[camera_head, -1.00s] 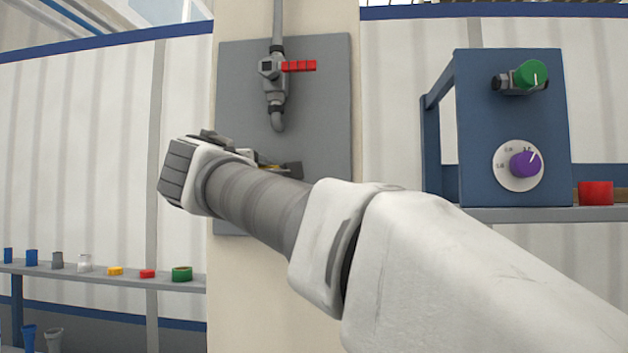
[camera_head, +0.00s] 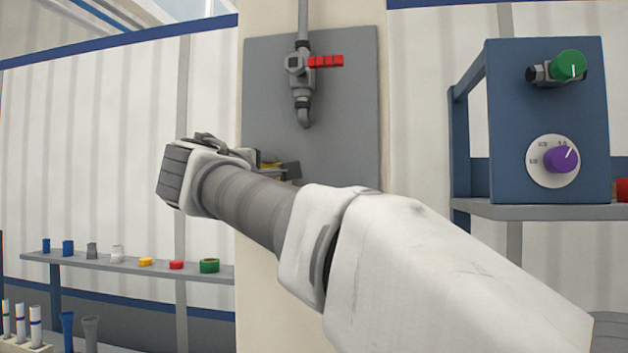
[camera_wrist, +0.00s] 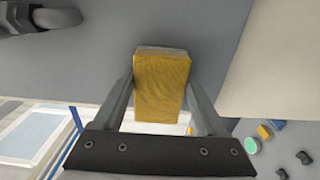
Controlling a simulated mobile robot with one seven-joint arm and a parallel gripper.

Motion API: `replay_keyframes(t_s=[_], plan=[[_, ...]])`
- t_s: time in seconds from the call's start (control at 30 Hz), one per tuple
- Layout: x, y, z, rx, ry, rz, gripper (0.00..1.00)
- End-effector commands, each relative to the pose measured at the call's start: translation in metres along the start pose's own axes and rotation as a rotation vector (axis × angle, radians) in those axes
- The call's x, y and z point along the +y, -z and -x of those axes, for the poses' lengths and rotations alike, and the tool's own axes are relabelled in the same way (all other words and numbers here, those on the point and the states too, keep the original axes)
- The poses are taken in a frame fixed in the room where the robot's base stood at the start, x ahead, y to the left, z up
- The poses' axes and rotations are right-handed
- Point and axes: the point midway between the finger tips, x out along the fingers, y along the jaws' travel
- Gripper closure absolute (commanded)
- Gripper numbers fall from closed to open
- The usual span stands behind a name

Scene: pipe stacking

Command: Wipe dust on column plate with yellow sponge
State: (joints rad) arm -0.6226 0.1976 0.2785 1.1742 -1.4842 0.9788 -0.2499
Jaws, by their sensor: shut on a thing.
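The grey column plate (camera_head: 345,130) is fixed upright on the cream column, behind a pipe and valve. It also fills the upper part of the wrist view (camera_wrist: 95,60). My gripper (camera_head: 282,172) is at the plate's lower left in the head view, mostly hidden behind my wrist. In the wrist view my gripper (camera_wrist: 161,86) is shut on the yellow sponge (camera_wrist: 160,92). The sponge's far end is at or close to the plate; I cannot tell whether it touches. I cannot make out any dust on the plate.
A valve with a red handle (camera_head: 325,61) sits on the plate above my gripper. A blue frame with a green knob (camera_head: 569,65) and a purple knob (camera_head: 562,159) stands at right. A shelf (camera_head: 130,268) with small coloured parts is at left.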

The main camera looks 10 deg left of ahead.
Motion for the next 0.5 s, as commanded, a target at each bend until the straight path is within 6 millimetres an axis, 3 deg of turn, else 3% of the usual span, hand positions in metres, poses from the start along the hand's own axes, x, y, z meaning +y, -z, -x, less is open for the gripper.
replay_keyframes(t_s=[0.5], plan=[[-0.001,0.001,0.051,0.003,-0.001,-0.001,0.71]])
